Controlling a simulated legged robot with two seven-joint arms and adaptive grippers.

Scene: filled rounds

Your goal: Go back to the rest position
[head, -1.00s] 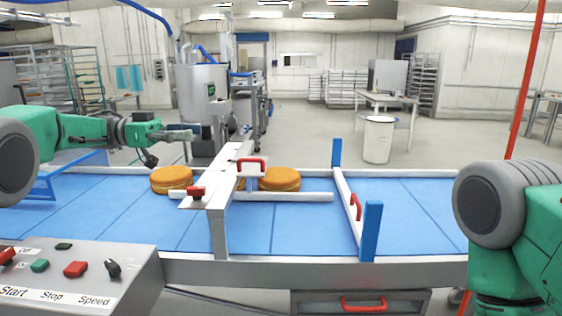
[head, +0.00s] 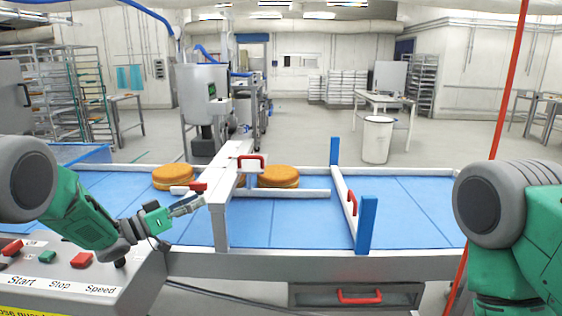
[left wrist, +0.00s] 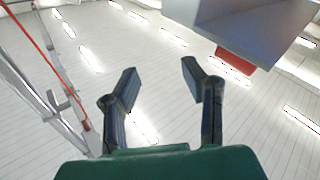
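My left gripper (head: 187,205) is over the near part of the blue conveyor, beside the left side of the metal crossbar frame. In the left wrist view the two dark fingers (left wrist: 160,85) stand apart with nothing between them. Two round orange-brown cakes lie on the belt beyond it: one left of the frame (head: 172,176), one right of it (head: 278,177). My right arm shows at the right edge; its gripper is out of view.
A metal frame (head: 221,222) with a red handle (head: 251,158) crosses the blue belt (head: 400,215). A control panel (head: 60,270) with buttons stands at the near left. Blue posts (head: 367,224) stand on the right. A white bin (head: 377,140) is on the floor behind.

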